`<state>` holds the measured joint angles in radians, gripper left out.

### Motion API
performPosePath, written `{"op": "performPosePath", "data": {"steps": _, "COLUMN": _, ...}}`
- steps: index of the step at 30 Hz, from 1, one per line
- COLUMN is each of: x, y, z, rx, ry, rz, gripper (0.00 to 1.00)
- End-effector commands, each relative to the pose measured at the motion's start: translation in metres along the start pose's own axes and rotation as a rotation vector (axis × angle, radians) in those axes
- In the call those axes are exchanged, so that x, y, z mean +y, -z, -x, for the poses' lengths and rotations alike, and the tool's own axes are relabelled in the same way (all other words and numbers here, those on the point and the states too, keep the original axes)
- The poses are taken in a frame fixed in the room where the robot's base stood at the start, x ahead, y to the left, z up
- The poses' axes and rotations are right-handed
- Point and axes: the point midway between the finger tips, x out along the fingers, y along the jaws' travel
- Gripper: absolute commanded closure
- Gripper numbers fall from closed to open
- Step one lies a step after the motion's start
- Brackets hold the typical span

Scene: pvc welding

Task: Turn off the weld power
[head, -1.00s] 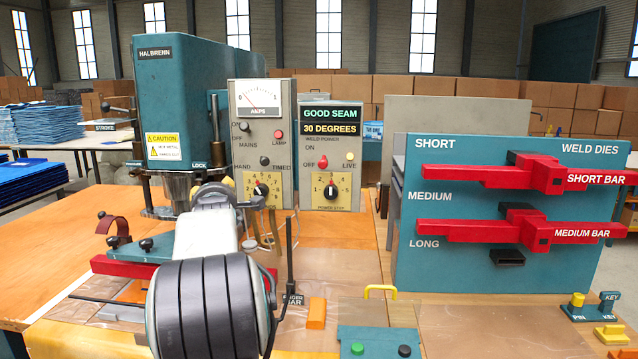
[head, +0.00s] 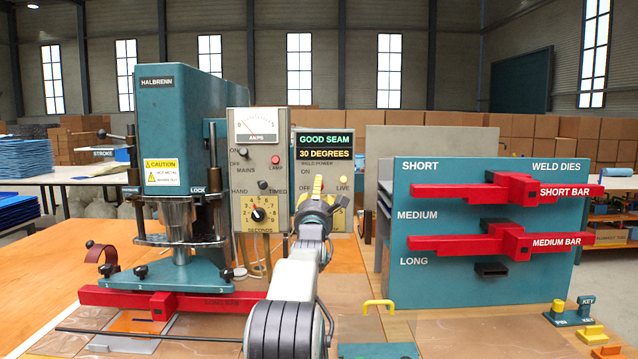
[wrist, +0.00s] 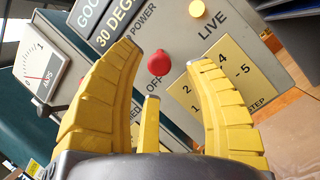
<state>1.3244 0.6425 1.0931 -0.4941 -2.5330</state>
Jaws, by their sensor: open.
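The weld power switch has a round red knob (wrist: 160,62), clear in the wrist view between the fingers of my gripper (wrist: 164,55), with the OFF label just below it in that picture. My gripper has yellow ribbed fingers spread apart and nothing held between them. In the head view my gripper (head: 322,190) is in front of the weld power panel (head: 342,217) and hides most of the knob. The yellow LIVE lamp (wrist: 197,8) is beside the knob. Which way the switch is set cannot be told.
The power step dial plate (wrist: 222,90) is just beside my right finger. The mains and timer panel (head: 247,160) stands left, next to the teal welder (head: 190,110). The weld dies rack (head: 440,255) with red bars stands right.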

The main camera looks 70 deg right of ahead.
Motion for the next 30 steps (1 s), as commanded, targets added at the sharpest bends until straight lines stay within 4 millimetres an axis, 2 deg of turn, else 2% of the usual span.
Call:
{"op": "performPosePath", "data": {"steps": 3, "x": 0.002, "y": -0.002, "z": -0.013, "rx": 0.0, "ry": -0.001, "rz": -0.001, "gripper": 0.52}}
{"op": "performPosePath", "data": {"steps": 12, "x": 0.002, "y": -0.001, "z": -0.035, "rx": 0.001, "ry": -0.001, "rz": -0.002, "gripper": 0.52}}
{"op": "performPosePath", "data": {"steps": 19, "x": 0.001, "y": 0.0, "z": -0.043, "rx": 0.002, "ry": 0.0, "rz": -0.002, "gripper": 0.52}}
{"op": "performPosePath", "data": {"steps": 30, "x": 0.001, "y": 0.001, "z": -0.045, "rx": 0.002, "ry": -0.001, "rz": -0.002, "gripper": 0.52}}
